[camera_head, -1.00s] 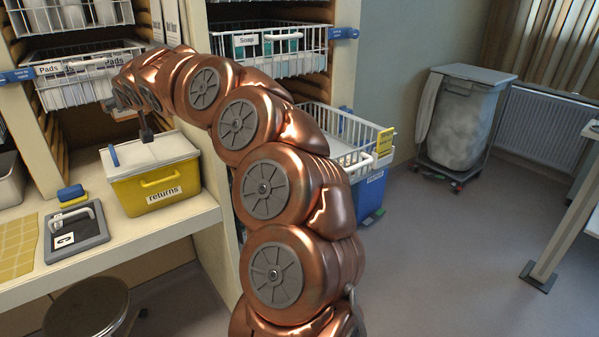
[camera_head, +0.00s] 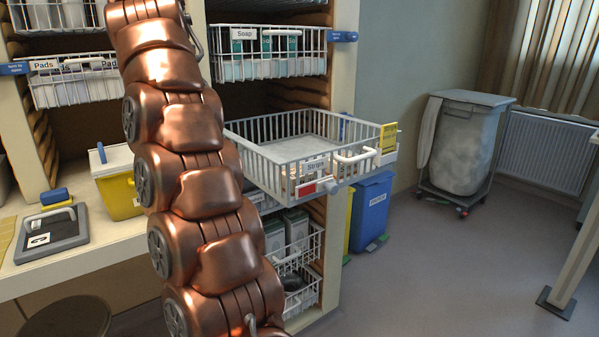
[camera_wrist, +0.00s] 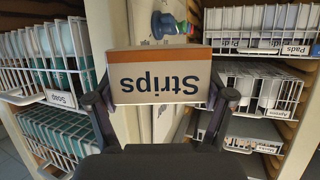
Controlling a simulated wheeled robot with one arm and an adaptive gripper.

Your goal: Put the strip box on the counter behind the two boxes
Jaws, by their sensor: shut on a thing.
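The strip box (camera_wrist: 158,76), white with an orange band and "Strips" upside down, is between the two fingers of my gripper (camera_wrist: 162,98) in the wrist view. My gripper is shut on its sides. The head view does not show the gripper or the box; my arm runs up out of the top of that picture. The counter (camera_head: 75,268) is at the lower left of the head view, partly hidden by my arm. I cannot make out for sure which two boxes are meant on it.
A yellow bin with a white lid (camera_head: 116,188), a dark tray with a handle (camera_head: 50,236) and a small blue item (camera_head: 55,195) are on the counter. A pulled-out wire basket (camera_head: 262,172) labelled Strips juts from the shelves. A Soap basket (camera_head: 268,62) hangs above it.

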